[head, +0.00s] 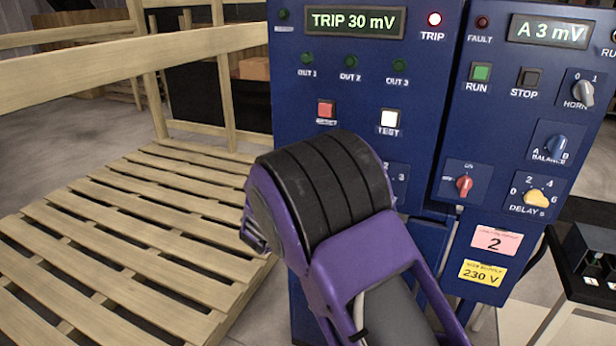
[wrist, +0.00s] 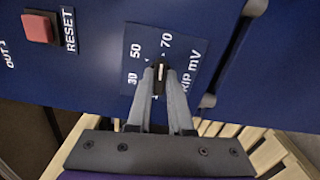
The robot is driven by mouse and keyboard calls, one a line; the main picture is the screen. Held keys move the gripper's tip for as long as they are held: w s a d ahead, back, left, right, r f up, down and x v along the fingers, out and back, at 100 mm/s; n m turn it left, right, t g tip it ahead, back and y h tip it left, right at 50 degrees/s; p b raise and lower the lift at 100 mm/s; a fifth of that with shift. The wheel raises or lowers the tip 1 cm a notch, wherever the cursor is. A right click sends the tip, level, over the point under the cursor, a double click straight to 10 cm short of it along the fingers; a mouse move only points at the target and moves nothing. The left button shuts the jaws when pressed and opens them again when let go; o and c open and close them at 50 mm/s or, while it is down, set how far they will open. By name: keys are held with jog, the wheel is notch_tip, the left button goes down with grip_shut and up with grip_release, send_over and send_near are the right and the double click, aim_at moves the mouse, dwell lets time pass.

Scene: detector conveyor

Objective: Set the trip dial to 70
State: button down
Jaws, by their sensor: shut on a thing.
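The trip dial (wrist: 160,72) is a small black knob with a white line on a blue plate marked 30, 50, 70 and "TRIP mV", seen turned sideways in the wrist view. My gripper (wrist: 160,82) is shut on the knob, one finger on each side. The white line runs roughly up and down the picture; which end is the pointer I cannot tell. In the head view the trip display (head: 352,21) reads "TRIP 30 mV". My purple and black wrist hides the dial and fingertips there.
The red reset button (head: 326,109) and white test button (head: 389,118) sit just above my wrist. A second blue panel (head: 450,130) with knobs stands to the right. A wooden pallet (head: 130,230) lies on the left.

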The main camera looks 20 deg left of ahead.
jog(key=shift+m, duration=0.6)
jog(key=c, duration=0.8)
grip_release()
jog(key=shift+s, duration=0.1)
jog(key=s, duration=0.5)
jog(key=s+a, duration=0.1)
jog(key=s, duration=1.1)
jog(key=shift+s+a, duration=0.1)
jog(key=shift+a, duration=0.1)
